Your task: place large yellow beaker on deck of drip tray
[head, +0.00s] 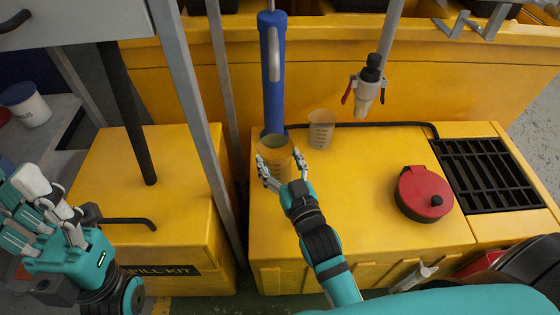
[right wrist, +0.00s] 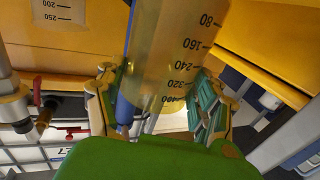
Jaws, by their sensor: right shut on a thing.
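My right gripper (head: 281,170) is shut on the large yellow beaker (head: 274,147), with a finger on each side. The beaker is translucent and looks roughly upright at the left end of the yellow cabinet top. I cannot tell whether its base touches that surface. The right wrist view shows the beaker (right wrist: 172,52) with its printed scale, between the fingers (right wrist: 155,105). A black slatted grate (head: 487,172), seemingly the drip tray's deck, lies at the right end of the yellow top and looks bare. My left gripper (head: 38,212) is at the far left, away from the beaker; its jaw opening is unclear.
A smaller beaker (head: 321,132) stands just right of the held one. A red-lidded container (head: 425,193) stands between it and the grate. A blue cylinder (head: 272,70) rises behind the held beaker, and a valve (head: 369,85) hangs above. The middle of the yellow top is clear.

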